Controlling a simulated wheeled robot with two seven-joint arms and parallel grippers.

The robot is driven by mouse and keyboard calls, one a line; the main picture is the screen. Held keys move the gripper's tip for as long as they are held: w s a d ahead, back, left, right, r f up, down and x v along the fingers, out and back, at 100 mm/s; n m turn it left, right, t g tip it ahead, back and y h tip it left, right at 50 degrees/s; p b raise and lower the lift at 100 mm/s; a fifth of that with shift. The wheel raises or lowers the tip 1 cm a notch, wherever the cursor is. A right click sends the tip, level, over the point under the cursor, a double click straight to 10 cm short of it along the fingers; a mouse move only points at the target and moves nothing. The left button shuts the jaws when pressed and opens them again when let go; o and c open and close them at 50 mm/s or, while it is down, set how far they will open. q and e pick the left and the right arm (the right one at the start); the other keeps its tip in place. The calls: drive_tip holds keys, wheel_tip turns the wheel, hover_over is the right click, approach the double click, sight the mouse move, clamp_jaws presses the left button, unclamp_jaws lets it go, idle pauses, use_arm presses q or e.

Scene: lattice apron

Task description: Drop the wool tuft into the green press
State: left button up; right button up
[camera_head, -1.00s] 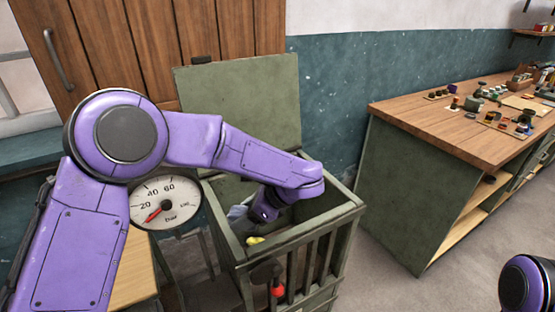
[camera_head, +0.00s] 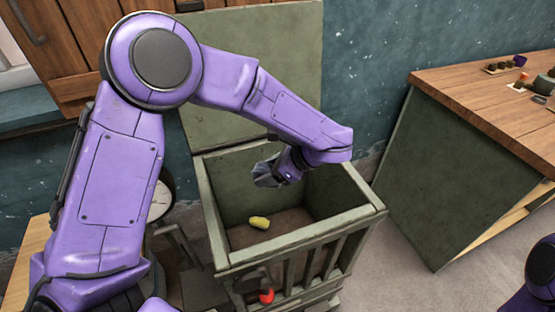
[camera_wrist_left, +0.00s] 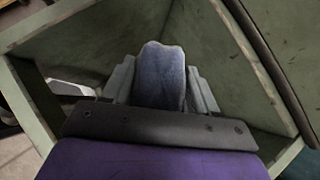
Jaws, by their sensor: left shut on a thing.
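The green press (camera_head: 296,252) is an open-topped box with slatted sides, its lid (camera_head: 255,65) raised at the back. My left gripper (camera_head: 267,174) reaches over it from the left and points down inside the opening. It is shut on a blue-grey, rounded wool tuft, which shows between the two fingers in the left wrist view (camera_wrist_left: 160,78). In the head view the tuft is small and hard to tell from the fingers. A yellow lump (camera_head: 259,222) lies on the brown floor inside the press, below the gripper and apart from it. My right gripper is out of view.
A wooden-topped green workbench (camera_head: 490,110) with small items stands at the right, with a floor gap between it and the press. A dial gauge (camera_head: 160,200) is partly hidden behind my left arm. A red knob (camera_head: 267,296) is on the press front.

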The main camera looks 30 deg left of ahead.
use_arm(q)
drive_tip(key=shift+s+f, duration=0.25)
drive_tip(key=shift+f, duration=0.25)
drive_tip(key=w+f, duration=0.2)
drive_tip(key=w, duration=0.1)
drive_tip(key=o, duration=1.1)
drive_tip(key=shift+s+r, duration=0.2)
drive_tip(key=shift+s, duration=0.05)
drive_tip(key=shift+s+r, duration=0.15)
drive_tip(key=shift+s, duration=0.15)
drive_tip(key=shift+w, duration=0.2)
drive_tip(key=shift+w+d+b, duration=0.15)
drive_tip(key=shift+d+b, duration=0.05)
drive_tip(key=shift+b, duration=0.1)
drive_tip(key=b+v, duration=0.1)
drive_tip(key=v, duration=0.9)
drive_tip(key=shift+s+r+b, duration=0.2)
drive_tip(key=shift+s+b, duration=0.05)
drive_tip(key=shift+b, duration=0.15)
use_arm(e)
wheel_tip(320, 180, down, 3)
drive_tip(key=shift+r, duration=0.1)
use_arm(q)
drive_tip(key=shift+a+f, duration=0.1)
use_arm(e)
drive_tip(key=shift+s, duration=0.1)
